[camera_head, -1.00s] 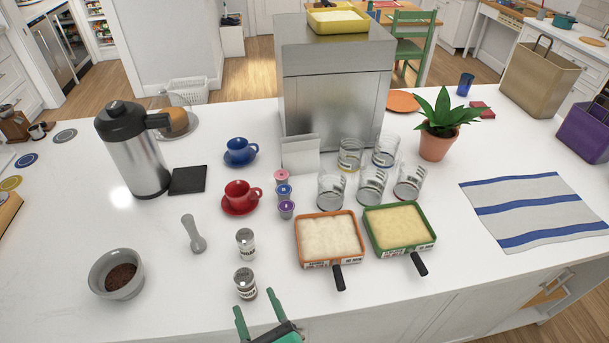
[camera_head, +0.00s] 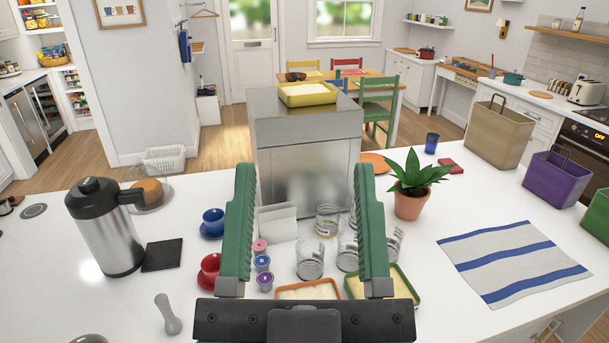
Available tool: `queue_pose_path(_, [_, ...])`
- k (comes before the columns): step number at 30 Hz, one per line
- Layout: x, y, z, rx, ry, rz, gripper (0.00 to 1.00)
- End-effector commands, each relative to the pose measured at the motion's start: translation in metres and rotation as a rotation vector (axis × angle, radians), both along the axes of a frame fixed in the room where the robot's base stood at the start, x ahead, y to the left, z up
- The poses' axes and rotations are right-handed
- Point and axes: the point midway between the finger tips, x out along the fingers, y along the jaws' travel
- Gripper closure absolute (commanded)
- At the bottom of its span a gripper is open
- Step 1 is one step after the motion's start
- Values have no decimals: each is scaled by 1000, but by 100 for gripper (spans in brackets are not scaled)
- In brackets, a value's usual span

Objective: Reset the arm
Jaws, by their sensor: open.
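My gripper (camera_head: 305,190) is in the lower middle of the head view, its two green fingers upright and wide apart. Nothing is between the fingers; the steel box (camera_head: 306,140) and several glasses (camera_head: 310,258) on the counter show through the gap behind them. The black gripper body hides much of the orange-rimmed tray (camera_head: 308,290) and the green-rimmed tray (camera_head: 385,282). The left finger partly covers the red cup (camera_head: 209,268).
A steel jug (camera_head: 108,235), a blue cup (camera_head: 212,222), small pods (camera_head: 262,263) and a pestle (camera_head: 167,314) stand to the left. A potted plant (camera_head: 411,190) and a striped cloth (camera_head: 513,262) are on the right.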

Motion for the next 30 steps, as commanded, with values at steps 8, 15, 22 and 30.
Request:
queue_pose_path(8, [0,1,106,6,1,8,40])
queue_pose_path(15, [0,2,229,13,2,18,40])
queue_pose_path(22, [1,3,247,16,4,21,40])
queue_pose_path(30, [1,3,244,16,5,21,40])
